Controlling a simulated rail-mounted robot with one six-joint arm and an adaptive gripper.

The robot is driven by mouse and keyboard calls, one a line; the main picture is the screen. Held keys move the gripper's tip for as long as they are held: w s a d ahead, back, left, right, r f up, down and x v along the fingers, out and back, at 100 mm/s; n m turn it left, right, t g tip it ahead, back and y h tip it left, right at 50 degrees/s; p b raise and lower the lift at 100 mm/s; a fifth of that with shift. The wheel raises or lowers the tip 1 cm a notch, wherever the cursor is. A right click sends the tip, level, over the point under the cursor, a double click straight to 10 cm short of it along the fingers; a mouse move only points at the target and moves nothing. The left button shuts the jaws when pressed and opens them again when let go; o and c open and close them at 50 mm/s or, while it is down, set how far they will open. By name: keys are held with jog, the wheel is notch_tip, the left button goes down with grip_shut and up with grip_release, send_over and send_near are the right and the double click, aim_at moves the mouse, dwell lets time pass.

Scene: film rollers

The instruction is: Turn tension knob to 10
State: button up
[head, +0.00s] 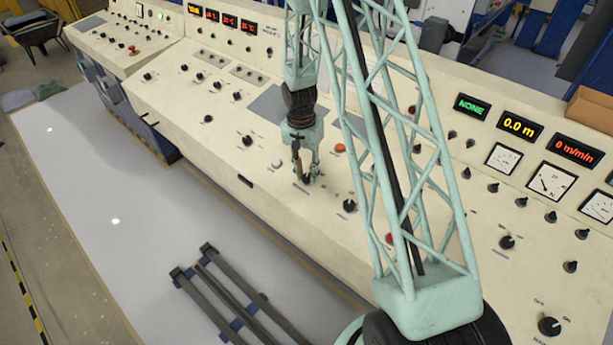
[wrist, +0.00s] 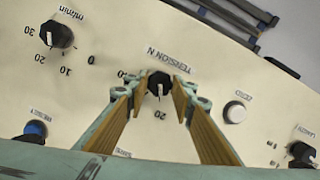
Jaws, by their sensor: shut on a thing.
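The tension knob (wrist: 159,83) is a black round knob under the upside-down label TENSION N in the wrist view. Its white mark points down in the picture, roughly toward the printed 20.
An m/min knob (wrist: 56,35), a white button (wrist: 235,112) and a blue button (wrist: 36,129) surround it on the cream panel. In the head view, an orange button (head: 340,148) and a black knob (head: 349,205) sit near my gripper. A display reads 0.0 m (head: 519,125).

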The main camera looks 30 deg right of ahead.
jog(key=n+b, duration=0.3)
jog(key=n, duration=0.1)
jog(key=shift+f+g+h+b, duration=0.15)
jog(key=shift+g+h+b, duration=0.2)
jog(key=shift+g+h, duration=0.05)
jog(key=shift+a+n+h+b, duration=0.1)
jog(key=shift+n+h+b, duration=0.3)
jog(key=shift+n+b, duration=1.35)
jog(key=shift+n+p, duration=0.55)
jog(key=shift+n, duration=0.1)
jog(key=o, duration=0.8)
jog(key=shift+o, duration=0.2)
jog(key=shift+w+r, duration=0.1)
jog(key=shift+r, duration=0.1)
jog(key=v, duration=1.2)
jog(key=shift+w, duration=0.1)
